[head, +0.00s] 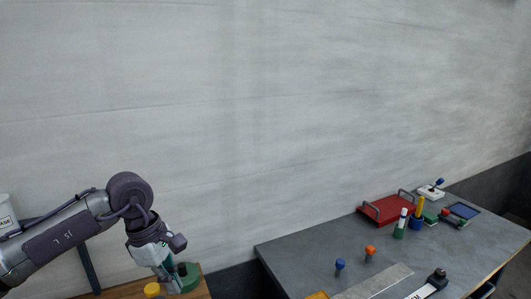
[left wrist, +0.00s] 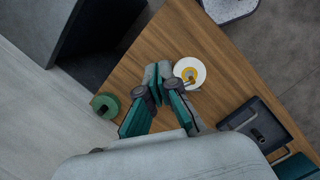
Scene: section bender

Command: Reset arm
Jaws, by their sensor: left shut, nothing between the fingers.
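My left arm comes in from the left in the head view, bent downward. My left gripper (head: 172,282) hangs over the wooden table (head: 120,293) at the lower left. In the left wrist view my left gripper (left wrist: 155,82) has its fingertips together, with nothing between them. A white disc with a yellow centre (left wrist: 189,73) lies just right of the fingertips. A green round object (left wrist: 104,106) is to the left, apart from the gripper; it also shows in the head view (head: 190,278). My right gripper is not in view.
A grey table (head: 310,245) stands at the right with a red tray (head: 386,209), a blue knob (head: 340,265), an orange knob (head: 370,251) and pen holders. A dark tray (left wrist: 262,125) is at the right of the wooden table. A pale wall stands behind.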

